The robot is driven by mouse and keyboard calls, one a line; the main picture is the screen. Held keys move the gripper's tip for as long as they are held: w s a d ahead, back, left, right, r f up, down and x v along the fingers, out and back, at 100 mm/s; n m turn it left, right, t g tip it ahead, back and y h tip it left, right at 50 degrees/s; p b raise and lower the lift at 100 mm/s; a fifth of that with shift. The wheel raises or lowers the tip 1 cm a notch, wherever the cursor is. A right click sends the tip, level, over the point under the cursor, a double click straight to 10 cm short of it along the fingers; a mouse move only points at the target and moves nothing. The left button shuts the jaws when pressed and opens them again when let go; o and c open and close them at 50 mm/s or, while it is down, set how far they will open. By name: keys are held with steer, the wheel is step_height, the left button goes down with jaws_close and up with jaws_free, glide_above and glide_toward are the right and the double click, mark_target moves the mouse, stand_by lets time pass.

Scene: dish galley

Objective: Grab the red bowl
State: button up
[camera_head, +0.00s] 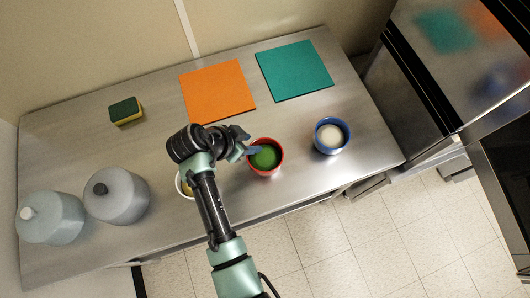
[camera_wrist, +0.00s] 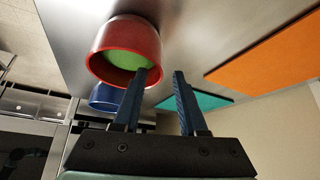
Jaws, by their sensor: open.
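The red bowl (camera_head: 268,173) stands upright on the steel counter with green contents inside. It also shows large in the wrist view (camera_wrist: 122,38). My gripper (camera_head: 252,142) is at the bowl's left side in the head view. In the wrist view my gripper (camera_wrist: 165,72) has its two fingers apart, with nothing held between them. One finger overlaps the bowl's opening and near rim, and the other is to the right, outside the bowl. I cannot tell whether a finger touches the bowl.
A blue bowl (camera_head: 331,151) with white contents stands to the right. A pale bowl (camera_head: 180,187) is partly hidden behind my arm. Orange (camera_head: 217,91) and teal (camera_head: 294,70) mats lie behind. A sponge (camera_head: 126,111) and two jugs (camera_head: 117,196) (camera_head: 50,218) are at left.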

steer(key=shift+w+d+f, duration=0.2)
steer(key=shift+f, duration=0.25)
jaws_close()
steer(key=shift+r, duration=0.15)
stand_by(1.0)
